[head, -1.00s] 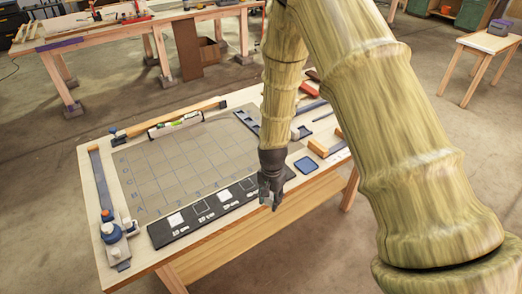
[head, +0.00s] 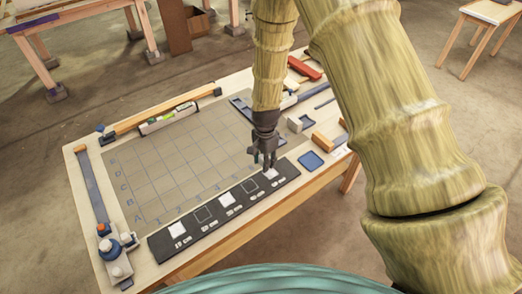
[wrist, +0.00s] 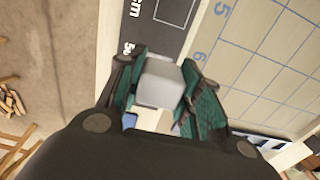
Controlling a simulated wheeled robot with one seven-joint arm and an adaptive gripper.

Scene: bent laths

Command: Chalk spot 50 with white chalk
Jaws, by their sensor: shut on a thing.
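My gripper (head: 266,162) points down over the far right end of the black strip (head: 192,244) on the table. In the wrist view it is shut on a pale grey-white block, which I take for the white chalk (wrist: 160,83). The block covers the end of the strip beside a label starting with 5, so spot 50 is hidden under it. A pale patch shows below the fingers in the head view; I cannot tell whether it is chalk or spot, or whether they touch. Along the strip, white squares (head: 177,230) alternate with black outlined squares (head: 203,214).
A grey gridded mat (head: 165,165) lies behind the strip. A blue square (head: 311,160), an orange block (head: 322,142) and a pale block (head: 299,123) lie right of the gripper. A blue ruler-like bar (head: 94,190) and knobbed device (head: 116,255) are at the left edge.

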